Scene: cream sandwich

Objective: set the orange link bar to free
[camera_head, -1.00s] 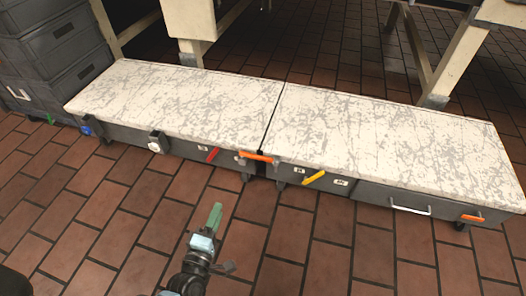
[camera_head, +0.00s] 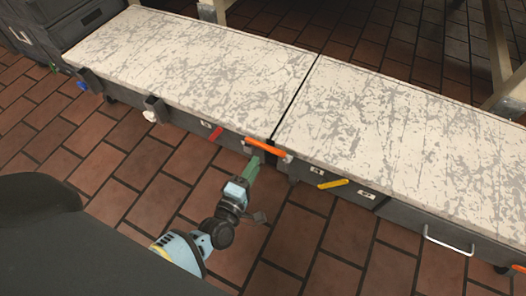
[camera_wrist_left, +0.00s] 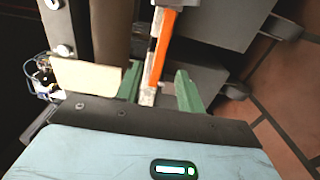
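The orange link bar (camera_head: 265,148) lies across the seam between the two low benches, on their front faces, tilted slightly down to the right. My left gripper (camera_head: 254,166) is just in front of and below it. In the left wrist view the orange bar (camera_wrist_left: 166,42) runs away from me, with its grey metal end near the fingers. The left gripper (camera_wrist_left: 158,88) is open there, its green fingers on either side of that grey end. I cannot tell whether they touch it. My right gripper is not in view.
The benches have scuffed pale tops (camera_head: 200,65). A red bar (camera_head: 216,134) is left of the link bar; a yellow bar (camera_head: 333,184) and white handle (camera_head: 447,243) are right. Grey crates (camera_head: 70,25) stand at the back left. The tiled floor in front is clear.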

